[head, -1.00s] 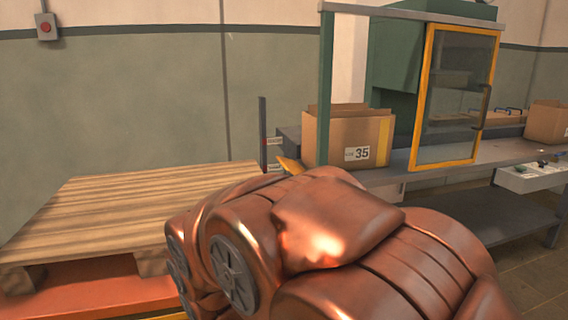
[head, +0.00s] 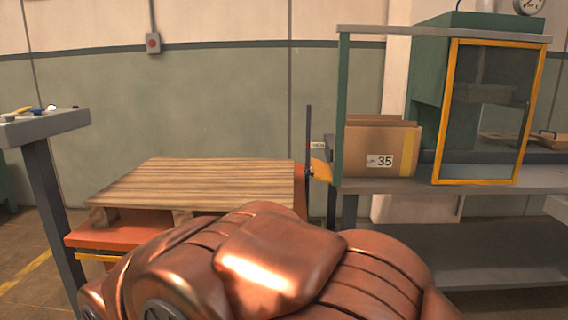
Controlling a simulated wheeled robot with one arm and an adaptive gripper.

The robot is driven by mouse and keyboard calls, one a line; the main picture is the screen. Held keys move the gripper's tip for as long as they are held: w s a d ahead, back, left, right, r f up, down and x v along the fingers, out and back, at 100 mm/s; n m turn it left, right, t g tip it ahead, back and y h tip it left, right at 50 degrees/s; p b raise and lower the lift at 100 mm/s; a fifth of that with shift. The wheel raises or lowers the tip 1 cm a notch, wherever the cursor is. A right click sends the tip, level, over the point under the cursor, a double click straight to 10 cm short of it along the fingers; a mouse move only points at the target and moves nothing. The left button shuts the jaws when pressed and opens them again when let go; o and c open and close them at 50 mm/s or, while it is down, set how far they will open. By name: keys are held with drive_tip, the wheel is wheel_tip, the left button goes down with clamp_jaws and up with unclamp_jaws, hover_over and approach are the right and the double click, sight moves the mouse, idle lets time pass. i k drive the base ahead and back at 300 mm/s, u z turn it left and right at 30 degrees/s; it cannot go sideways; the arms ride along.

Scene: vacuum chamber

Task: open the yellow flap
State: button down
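A small yellow-orange flap (head: 321,169) shows at the left end of the grey workbench, next to a dark upright post. A yellow-framed glass panel (head: 443,110) stands upright on the bench in front of the green machine; I cannot tell which of the two the task names. My copper-coloured arm fills the bottom middle of the head view. My gripper is not in view, so its distance to either yellow part cannot be told.
A wooden pallet (head: 200,184) lies on an orange lift (head: 95,237) to the left. A grey table (head: 45,127) stands at far left. Floor shows at lower left.

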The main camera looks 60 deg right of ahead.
sight(321, 170)
drive_tip(key=u, duration=0.05)
drive_tip(key=i, duration=0.65)
drive_tip(key=z, duration=0.75)
drive_tip(key=i, duration=0.7)
drive_tip(key=z, duration=0.8)
